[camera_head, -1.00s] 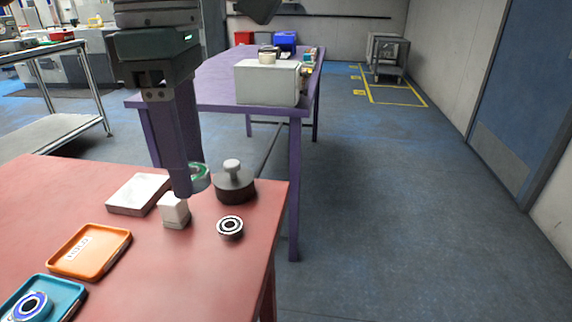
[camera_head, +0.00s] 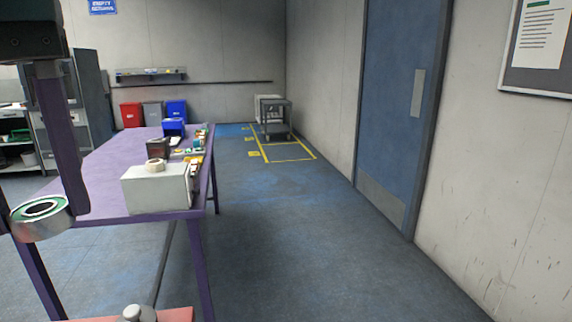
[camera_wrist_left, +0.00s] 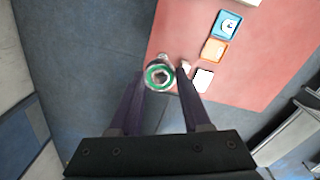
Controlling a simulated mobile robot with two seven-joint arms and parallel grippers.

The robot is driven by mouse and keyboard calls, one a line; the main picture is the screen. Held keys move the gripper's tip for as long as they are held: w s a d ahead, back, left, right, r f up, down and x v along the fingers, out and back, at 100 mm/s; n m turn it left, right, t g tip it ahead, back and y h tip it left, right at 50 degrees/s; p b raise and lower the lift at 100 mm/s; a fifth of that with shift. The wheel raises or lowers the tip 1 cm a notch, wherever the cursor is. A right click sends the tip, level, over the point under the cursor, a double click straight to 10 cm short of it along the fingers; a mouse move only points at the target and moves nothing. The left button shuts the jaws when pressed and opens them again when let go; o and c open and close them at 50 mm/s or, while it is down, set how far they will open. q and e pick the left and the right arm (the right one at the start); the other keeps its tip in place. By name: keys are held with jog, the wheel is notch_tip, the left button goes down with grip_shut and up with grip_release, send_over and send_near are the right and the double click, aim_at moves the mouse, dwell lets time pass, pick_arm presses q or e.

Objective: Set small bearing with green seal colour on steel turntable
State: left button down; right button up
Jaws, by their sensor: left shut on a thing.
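The bearing with the green seal (camera_head: 42,217) is a steel ring with a green face and a dark bore. My left gripper (camera_head: 66,205) is shut on it at the left edge of the head view, and the bearing is held in the air. In the left wrist view the bearing (camera_wrist_left: 158,77) shows between the fingertips of my left gripper (camera_wrist_left: 162,76), above the edge of the red table (camera_wrist_left: 250,95). I cannot make out a steel turntable in these views. My right gripper is not in view.
A purple table (camera_head: 100,178) carries a pale box (camera_head: 158,190) and small bins. On the red table are an orange tray (camera_wrist_left: 214,49), a teal tray (camera_wrist_left: 226,24), a white tile (camera_wrist_left: 203,80) and a knobbed weight (camera_head: 138,313). The blue floor on the right is clear.

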pick_arm(q)
notch_tip(320, 180, up, 9)
jog(key=s+d+m+p, duration=0.1)
jog(key=m+p, duration=0.5)
jog(key=m, duration=0.1)
notch_tip(320, 180, up, 33)
jog(key=p, duration=3.6)
send_over(36, 217)
jog(key=s, duration=0.6)
jog(key=shift+w, duration=0.25)
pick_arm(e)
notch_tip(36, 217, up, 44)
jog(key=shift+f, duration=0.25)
pick_arm(q)
jog(key=shift+b, duration=0.3)
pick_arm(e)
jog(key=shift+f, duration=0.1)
